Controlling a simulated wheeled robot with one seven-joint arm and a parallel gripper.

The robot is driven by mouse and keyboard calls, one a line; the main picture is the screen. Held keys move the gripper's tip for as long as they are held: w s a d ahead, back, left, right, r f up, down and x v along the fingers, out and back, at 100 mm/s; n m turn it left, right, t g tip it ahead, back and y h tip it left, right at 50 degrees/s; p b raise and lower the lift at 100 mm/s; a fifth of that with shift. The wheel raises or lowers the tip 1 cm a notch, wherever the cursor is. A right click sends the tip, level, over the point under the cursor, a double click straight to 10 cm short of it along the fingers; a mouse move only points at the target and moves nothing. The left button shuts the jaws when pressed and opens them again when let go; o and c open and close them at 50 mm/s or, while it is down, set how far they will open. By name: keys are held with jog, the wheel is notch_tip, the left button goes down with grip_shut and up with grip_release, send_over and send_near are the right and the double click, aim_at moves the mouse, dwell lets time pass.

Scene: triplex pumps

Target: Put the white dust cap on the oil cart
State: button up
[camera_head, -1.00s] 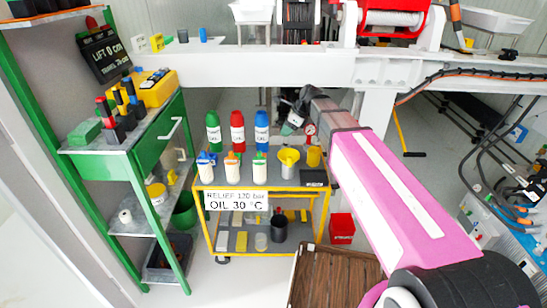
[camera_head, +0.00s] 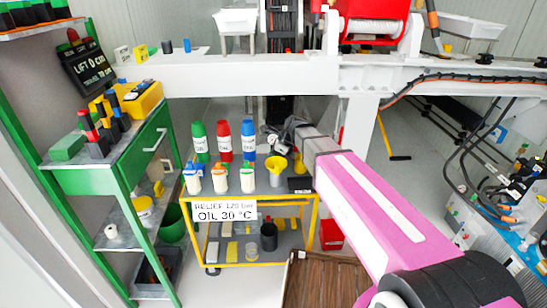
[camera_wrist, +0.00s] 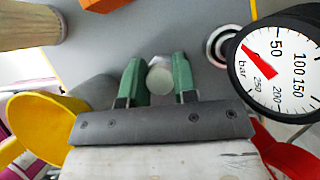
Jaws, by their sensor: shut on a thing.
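My gripper (camera_wrist: 160,68) is shut on the white dust cap (camera_wrist: 160,79), a small pale round piece between its two green fingertips in the wrist view. The grey top of the oil cart (camera_wrist: 205,20) lies beneath it. I cannot tell whether the cap touches that top. In the head view, the oil cart (camera_head: 316,225) has a yellow frame and a sign. My gripper (camera_head: 270,138) is over the back of its top, behind the yellow funnel. The cap is not distinguishable in the head view.
The yellow funnel (camera_wrist: 45,125) is close on the gripper's left and a pressure gauge (camera_wrist: 285,65) close on its right. Green, red and blue bottles (camera_head: 223,142) and white-bodied bottles (camera_head: 220,180) fill the cart's left side. A green bench (camera_head: 110,175) stands at left.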

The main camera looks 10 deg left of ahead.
jog(key=o, duration=0.9)
jog(key=shift+f, duration=0.1)
jog(key=shift+o, duration=0.2)
jog(key=v, duration=1.2)
